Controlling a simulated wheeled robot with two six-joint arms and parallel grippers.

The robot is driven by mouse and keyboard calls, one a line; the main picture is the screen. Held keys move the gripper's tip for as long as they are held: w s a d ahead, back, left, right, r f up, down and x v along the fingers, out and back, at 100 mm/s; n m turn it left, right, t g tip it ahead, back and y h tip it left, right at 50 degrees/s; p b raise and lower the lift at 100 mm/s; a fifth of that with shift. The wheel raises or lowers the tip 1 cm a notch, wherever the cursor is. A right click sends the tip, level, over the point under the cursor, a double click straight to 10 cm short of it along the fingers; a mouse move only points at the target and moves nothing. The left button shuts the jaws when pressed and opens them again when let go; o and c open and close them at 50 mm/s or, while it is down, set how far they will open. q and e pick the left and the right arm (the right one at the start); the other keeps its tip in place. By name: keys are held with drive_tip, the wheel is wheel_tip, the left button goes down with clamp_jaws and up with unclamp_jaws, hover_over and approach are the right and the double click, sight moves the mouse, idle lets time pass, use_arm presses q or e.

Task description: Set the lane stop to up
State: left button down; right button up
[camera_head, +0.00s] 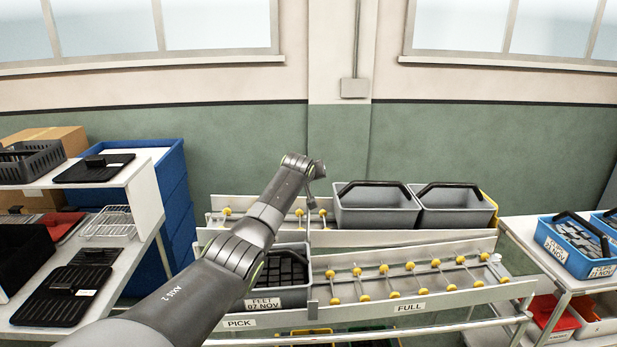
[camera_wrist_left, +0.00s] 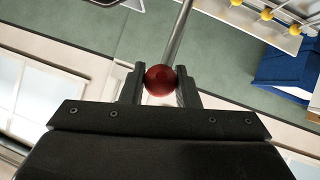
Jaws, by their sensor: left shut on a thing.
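In the left wrist view, a red ball knob (camera_wrist_left: 160,80) sits between the two fingers of my left gripper (camera_wrist_left: 160,86), which is shut on it. A grey metal rod (camera_wrist_left: 178,32) runs from the knob to the top edge of that view. In the head view, my left arm reaches across to my left gripper (camera_head: 318,172), above the upper lane of the rack. The knob cannot be made out there. The lower lane (camera_head: 480,294) has a grey crate (camera_head: 278,298) of dark pieces at its PICK end. My right gripper is not in view.
Two empty grey crates (camera_head: 375,215) stand on the upper lane's right part. The lower lane's rollers toward FULL are bare. A shelf with trays (camera_head: 95,170) is at left, beside blue bins (camera_head: 172,195). A right table holds filled blue crates (camera_head: 570,262).

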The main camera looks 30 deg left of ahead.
use_arm(q)
drive_tip(key=c, duration=1.5)
unclamp_jaws()
drive_tip(key=o, duration=0.4)
drive_tip(key=shift+w+f, duration=0.15)
drive_tip(key=shift+c, duration=0.2)
drive_tip(key=shift+v, duration=1.2)
drive_tip(key=b+v, duration=0.4)
drive_tip(key=v, duration=1.1)
drive_tip(key=shift+b, duration=0.35)
drive_tip(key=shift+a, duration=0.1)
